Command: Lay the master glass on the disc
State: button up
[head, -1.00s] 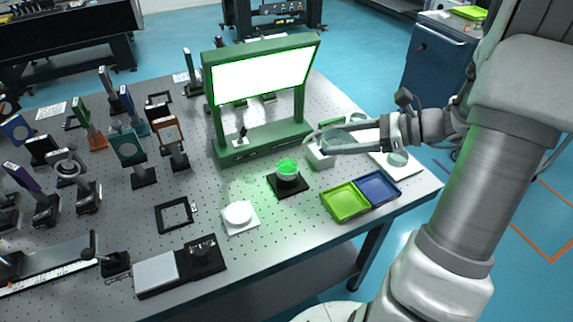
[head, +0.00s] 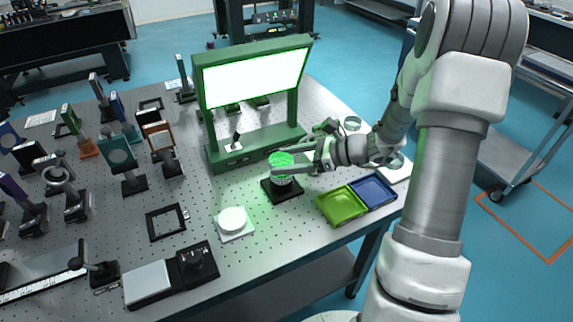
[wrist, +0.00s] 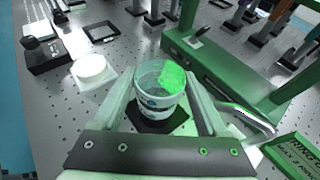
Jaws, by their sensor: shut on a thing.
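My gripper (head: 277,165) is shut on a clear round glass, the master glass (wrist: 150,76), which sits between the fingertips in the wrist view. The gripper is over the black square stand (head: 284,192), which carries a round disc lit green (head: 281,159). In the wrist view the glass overlaps the disc, with a green patch at its right, and the stand's dark base (wrist: 165,122) shows below. The fingers partly hide the stand. I cannot tell whether the glass touches the disc.
A green frame with a bright lit panel (head: 255,75) stands just behind. A white round piece on a white plate (head: 233,222) is to the left. A green tray (head: 342,205) and a blue tray (head: 372,190) are to the right. Several optic mounts fill the table's left.

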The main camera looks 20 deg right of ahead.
jog(key=shift+f, duration=0.6)
jog(key=shift+f, duration=0.15)
jog(key=o, duration=1.5)
jog(key=shift+c, duration=0.2)
jog(key=shift+r, duration=0.25)
jog(key=p+v, duration=0.1)
jog(key=v, duration=1.1)
jog(key=shift+f, duration=0.1)
